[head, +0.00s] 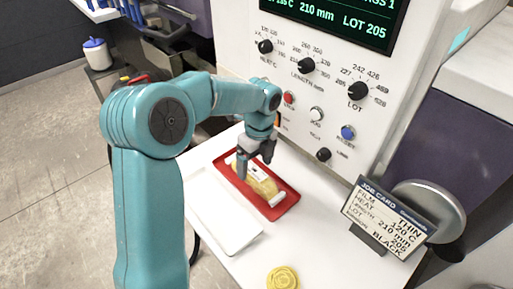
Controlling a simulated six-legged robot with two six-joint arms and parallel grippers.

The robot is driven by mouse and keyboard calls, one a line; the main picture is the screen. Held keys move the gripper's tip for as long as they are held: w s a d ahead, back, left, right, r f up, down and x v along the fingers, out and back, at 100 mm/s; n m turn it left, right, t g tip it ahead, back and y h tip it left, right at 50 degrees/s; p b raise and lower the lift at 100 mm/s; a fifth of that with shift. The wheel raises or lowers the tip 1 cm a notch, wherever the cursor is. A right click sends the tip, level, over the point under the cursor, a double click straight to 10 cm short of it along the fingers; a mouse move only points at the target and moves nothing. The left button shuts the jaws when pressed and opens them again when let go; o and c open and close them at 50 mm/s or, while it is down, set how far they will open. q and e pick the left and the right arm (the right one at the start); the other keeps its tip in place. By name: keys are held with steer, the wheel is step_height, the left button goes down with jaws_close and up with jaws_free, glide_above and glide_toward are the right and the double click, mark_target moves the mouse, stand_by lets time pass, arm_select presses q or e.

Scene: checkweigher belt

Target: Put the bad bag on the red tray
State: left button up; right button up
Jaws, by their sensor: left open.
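The red tray (284,206) lies on the white table below the machine panel. A yellow bag with white ends (268,188) lies on the red tray. I cannot tell from this view whether it is the bad one. My left gripper (255,168) is open, right over the bag's upper end, with its fingers close to it and hiding part of it. Whether the fingers touch the bag cannot be told. My right gripper is not in view.
An empty white tray (222,222) lies left of the red tray. A yellow coiled item (283,278) is at the table's front. A job card (392,222) stands at the right. The machine panel (315,95) with knobs rises behind the trays.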

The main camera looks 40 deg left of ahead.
mark_target(256, 167)
arm_select(q)
step_height(256, 167, up, 8)
steer(key=shift+w+r, duration=0.15)
steer(key=shift+w, duration=0.15)
steer(key=shift+w, duration=0.1)
steer(key=shift+s, duration=0.2)
